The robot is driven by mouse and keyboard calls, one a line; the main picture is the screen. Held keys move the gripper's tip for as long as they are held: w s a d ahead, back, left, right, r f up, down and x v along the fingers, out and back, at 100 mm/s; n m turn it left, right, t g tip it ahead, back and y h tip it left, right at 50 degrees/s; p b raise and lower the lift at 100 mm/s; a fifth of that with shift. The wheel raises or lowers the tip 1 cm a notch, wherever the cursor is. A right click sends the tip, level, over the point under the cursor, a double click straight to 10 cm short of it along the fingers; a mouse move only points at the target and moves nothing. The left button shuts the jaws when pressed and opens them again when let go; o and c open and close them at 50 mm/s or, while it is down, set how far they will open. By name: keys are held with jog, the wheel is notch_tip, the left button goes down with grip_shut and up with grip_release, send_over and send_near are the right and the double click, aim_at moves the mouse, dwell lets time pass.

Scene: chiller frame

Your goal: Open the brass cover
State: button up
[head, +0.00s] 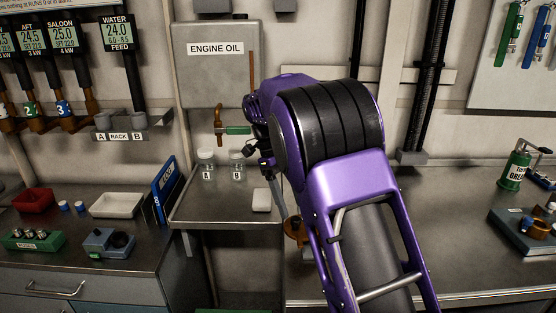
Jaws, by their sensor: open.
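A brass-coloured round part (295,231) sits on the bench just left of my purple arm, which hides part of it. It may be the brass cover; I cannot make out a hinge or whether it is open. My gripper (266,163) is small and dark in this view, at the end of the arm, in front of the wall below the grey oil box. It is open, and I see nothing held in it. It appears above and left of the brass part, apart from it. My arm hides the bench behind it.
Two lidded jars (207,164) and a white block (261,200) are on the steel shelf left of my arm. A brass tap with a green handle (237,130) is close to my gripper. A blue block with brass fittings (524,231) sits at the right.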

jog(key=p+v, duration=0.3)
jog(key=v, duration=1.1)
jog(key=shift+s+d, duration=0.1)
